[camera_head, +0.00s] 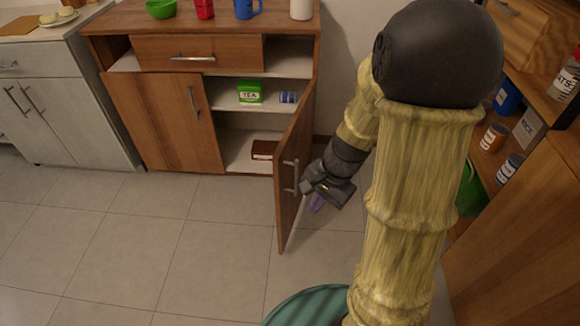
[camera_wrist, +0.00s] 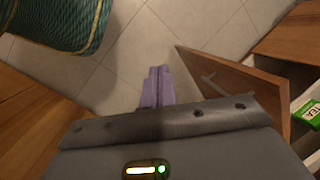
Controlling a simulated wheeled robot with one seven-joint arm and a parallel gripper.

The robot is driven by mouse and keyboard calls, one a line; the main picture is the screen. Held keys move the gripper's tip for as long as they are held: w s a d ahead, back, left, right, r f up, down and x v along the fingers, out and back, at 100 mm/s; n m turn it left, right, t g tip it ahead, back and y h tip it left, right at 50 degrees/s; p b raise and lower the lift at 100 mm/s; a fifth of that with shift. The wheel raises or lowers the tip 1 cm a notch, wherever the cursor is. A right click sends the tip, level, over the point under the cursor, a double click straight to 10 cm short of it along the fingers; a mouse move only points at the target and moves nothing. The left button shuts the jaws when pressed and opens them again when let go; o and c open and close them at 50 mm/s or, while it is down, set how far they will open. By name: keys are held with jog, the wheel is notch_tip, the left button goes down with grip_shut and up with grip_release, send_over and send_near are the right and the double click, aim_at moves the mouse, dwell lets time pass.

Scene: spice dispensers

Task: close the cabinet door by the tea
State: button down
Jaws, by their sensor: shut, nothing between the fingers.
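The open wooden cabinet door (camera_head: 284,212) juts out from the right side of the cabinet (camera_head: 148,20). Its metal handle (camera_head: 290,178) is on the face toward my gripper. The green tea box (camera_head: 250,93) stands on the middle shelf inside. My gripper (camera_head: 316,204), with purple fingers, is shut and empty to the right of the door, on its handle side. In the wrist view, my fingers (camera_wrist: 158,82) are together, the door (camera_wrist: 235,75) is to their right with floor between, and part of the tea box (camera_wrist: 307,113) shows at the right edge.
A blue-labelled can (camera_head: 288,97) is beside the tea, and a brown item (camera_head: 264,149) lies on the bottom shelf. The cabinet's left door (camera_head: 165,120) is shut. A shelf unit with jars (camera_head: 494,138) stands at the right. Tiled floor (camera_head: 200,240) is clear left of the door.

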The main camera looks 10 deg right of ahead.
jog(key=w+d+r+m+t+y+p, duration=0.1)
jog(key=w+d+m+t+y+p, duration=0.3)
jog(key=w+m, duration=0.5)
jog(key=d+m, duration=0.2)
jog(key=m, duration=0.3)
jog(key=shift+w+d+y, duration=0.35)
jog(key=shift+w+y, duration=0.05)
jog(key=shift+f, duration=0.15)
jog(key=b, duration=0.4)
send_near(280, 178)
jog(key=x, duration=0.5)
jog(key=shift+s+d+f, duration=0.15)
jog(key=shift+d+f, duration=0.05)
jog(key=shift+f, duration=0.3)
jog(key=shift+w+a, duration=0.3)
jog(key=shift+a, duration=0.2)
